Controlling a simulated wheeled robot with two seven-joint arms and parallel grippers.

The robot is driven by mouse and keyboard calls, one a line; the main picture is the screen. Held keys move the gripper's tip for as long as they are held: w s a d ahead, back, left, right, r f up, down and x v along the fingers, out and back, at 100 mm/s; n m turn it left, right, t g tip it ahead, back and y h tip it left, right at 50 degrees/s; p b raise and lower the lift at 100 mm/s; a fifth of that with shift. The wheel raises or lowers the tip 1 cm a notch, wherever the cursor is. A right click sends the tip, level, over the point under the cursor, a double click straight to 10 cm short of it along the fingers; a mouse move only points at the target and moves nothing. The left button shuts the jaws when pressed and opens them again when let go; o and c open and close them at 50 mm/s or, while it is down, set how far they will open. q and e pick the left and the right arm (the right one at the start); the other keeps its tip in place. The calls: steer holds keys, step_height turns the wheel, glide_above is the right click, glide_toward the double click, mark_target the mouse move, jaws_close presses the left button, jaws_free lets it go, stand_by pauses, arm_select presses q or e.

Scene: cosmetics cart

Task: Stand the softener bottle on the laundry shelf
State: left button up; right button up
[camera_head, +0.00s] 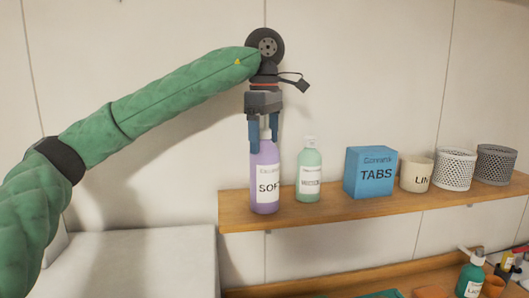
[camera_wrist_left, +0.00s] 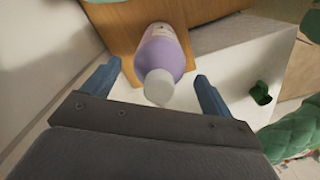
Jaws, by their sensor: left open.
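The softener bottle (camera_head: 264,178) is purple with a white label reading "SOF" and stands upright near the left end of the wooden laundry shelf (camera_head: 345,205). My left gripper (camera_head: 264,148) is right above it, pointing down, with its blue fingers apart on either side of the bottle's top. In the left wrist view the purple bottle (camera_wrist_left: 165,52) and its white cap (camera_wrist_left: 159,87) show between the open fingers (camera_wrist_left: 155,85), with a gap on each side. My right gripper is not in view.
A lower wooden surface (camera_head: 340,278) holds more bottles at the right. A white block-like surface (camera_head: 140,262) is at lower left.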

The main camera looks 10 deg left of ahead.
arm_select(q)
step_height(320, 180, up, 7)
steer(key=shift+r+b, duration=0.2)
steer(key=shift+b, duration=0.55)
steer(key=shift+r, duration=0.65)
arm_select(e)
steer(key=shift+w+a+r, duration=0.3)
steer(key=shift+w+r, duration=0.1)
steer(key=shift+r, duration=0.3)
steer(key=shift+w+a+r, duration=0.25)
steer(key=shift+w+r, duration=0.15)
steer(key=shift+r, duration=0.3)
